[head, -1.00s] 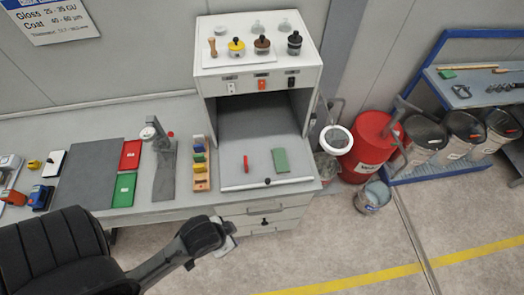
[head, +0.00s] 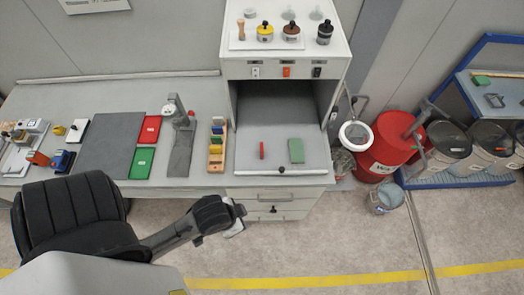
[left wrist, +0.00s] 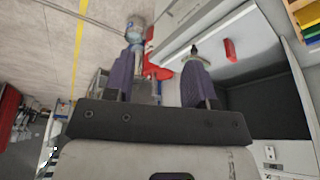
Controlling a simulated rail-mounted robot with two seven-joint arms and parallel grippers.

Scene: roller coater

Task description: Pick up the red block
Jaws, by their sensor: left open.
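The small red block (head: 262,150) lies on the light grey work surface in front of the cabinet's dark opening, left of a flat green block (head: 296,150). It also shows in the left wrist view (left wrist: 229,50), to the right of the fingers. My left gripper (head: 236,227) is in front of the cabinet drawers in the head view, clear of the block. In the left wrist view the two dark fingers (left wrist: 161,62) are apart, with nothing held between them. My right gripper is out of view.
A rack of coloured pieces (head: 217,143) stands left of the red block. A black knob (head: 264,170) sits at the surface's front edge. The cabinet (head: 285,70) carries jars on top. A red drum (head: 385,145) and a small bucket (head: 383,198) stand on the floor at right.

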